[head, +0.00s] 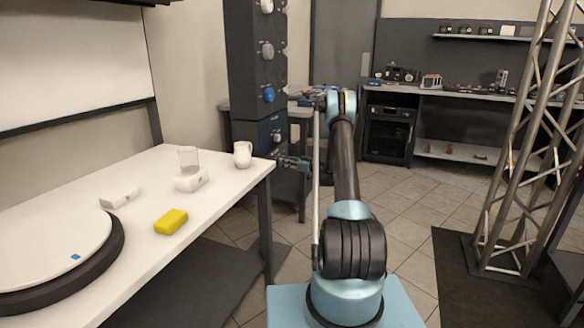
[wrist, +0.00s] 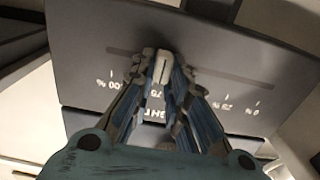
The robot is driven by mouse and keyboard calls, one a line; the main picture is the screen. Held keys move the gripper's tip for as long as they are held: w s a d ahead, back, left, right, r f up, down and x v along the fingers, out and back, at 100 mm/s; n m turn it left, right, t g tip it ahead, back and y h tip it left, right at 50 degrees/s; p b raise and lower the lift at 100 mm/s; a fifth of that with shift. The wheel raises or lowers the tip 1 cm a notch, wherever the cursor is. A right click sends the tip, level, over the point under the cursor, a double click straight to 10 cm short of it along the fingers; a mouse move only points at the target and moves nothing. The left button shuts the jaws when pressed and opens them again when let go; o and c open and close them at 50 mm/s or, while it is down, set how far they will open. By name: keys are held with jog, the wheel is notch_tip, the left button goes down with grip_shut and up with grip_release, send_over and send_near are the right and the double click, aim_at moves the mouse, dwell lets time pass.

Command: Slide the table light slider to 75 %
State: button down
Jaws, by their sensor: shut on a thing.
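The table light slider is a grey panel (wrist: 205,55) with a long dark slot, filling the upper wrist view. Its markings appear upside down, with 100 % at the left and 25 % and 0 % at the right. The pale slider knob (wrist: 162,66) sits in the slot left of its middle. My gripper (wrist: 161,70) is shut on the knob. A label that looks like 75 shows between the fingers, just below the knob; the fingers hide other markings.
A white table (head: 140,255) at left holds a turntable (head: 55,240), a yellow block (head: 171,221), a glass (head: 188,158) and a white mug (head: 242,154). A metal truss (head: 515,140) stands at right. Tiled floor between is open.

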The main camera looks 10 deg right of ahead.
jog(key=shift+w+d, duration=0.15)
jog(key=shift+d, duration=0.15)
jog(key=c, duration=1.6)
grip_release()
jog(key=shift+d, duration=0.1)
jog(key=shift+o, duration=0.2)
jog(key=v, duration=1.1)
jog(key=shift+s+d, duration=0.25)
